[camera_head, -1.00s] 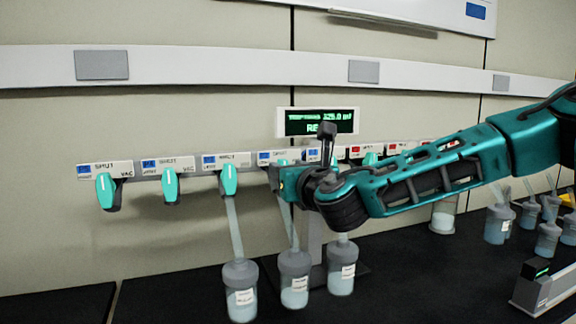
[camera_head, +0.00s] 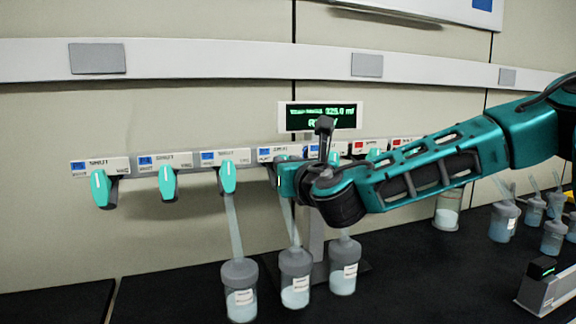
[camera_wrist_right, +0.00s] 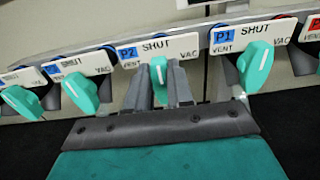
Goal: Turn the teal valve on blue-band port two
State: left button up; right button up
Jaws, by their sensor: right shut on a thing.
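The blue-band P2 port plate (camera_wrist_right: 158,49) reads SHUT, with VENT at its left and VAC at its right. Its teal valve (camera_wrist_right: 158,70) hangs below the plate, pointing roughly down. My right gripper (camera_wrist_right: 161,84) has one finger on each side of this valve and is shut on it. In the head view my right gripper (camera_head: 284,180) comes in from the right at the P2 plate (camera_head: 279,153) and hides most of the valve. The P1 port plate (camera_wrist_right: 252,35) with its teal valve (camera_wrist_right: 256,65) is to the right in the wrist view. My left gripper is not in view.
More blue-band ports with teal valves (camera_head: 167,183) line the rail to the left; red-band ports (camera_head: 364,148) are to the right. A green display (camera_head: 320,117) stands behind. The black bench (camera_head: 190,290) is clear at the left.

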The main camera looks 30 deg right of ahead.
grip_shut()
